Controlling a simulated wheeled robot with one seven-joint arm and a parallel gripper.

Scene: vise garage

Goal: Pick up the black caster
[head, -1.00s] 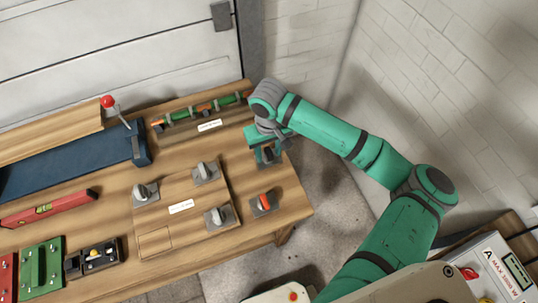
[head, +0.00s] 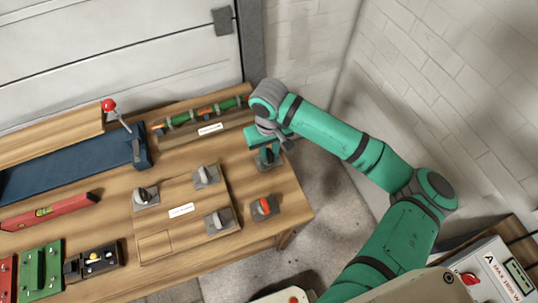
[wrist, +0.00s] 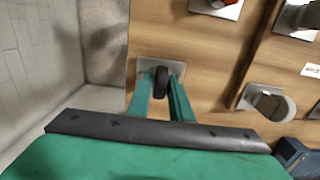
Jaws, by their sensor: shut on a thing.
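The black caster (wrist: 160,82) shows in the wrist view as a dark wheel on a grey metal plate (wrist: 150,64). My gripper (wrist: 160,84) has its two green fingers on either side of the wheel, shut on it. In the head view my gripper (head: 268,158) is at the right end of the wooden bench, pointing down. There the caster is mostly hidden by the fingers. The plate appears to be at or close to the bench top; I cannot tell whether it touches.
Grey casters (head: 206,175) stand around a labelled wooden board (head: 182,210). A red caster (head: 264,207) stands near the bench's right edge. A blue vise (head: 75,165) is at left. Open floor (head: 330,215) lies right of the bench.

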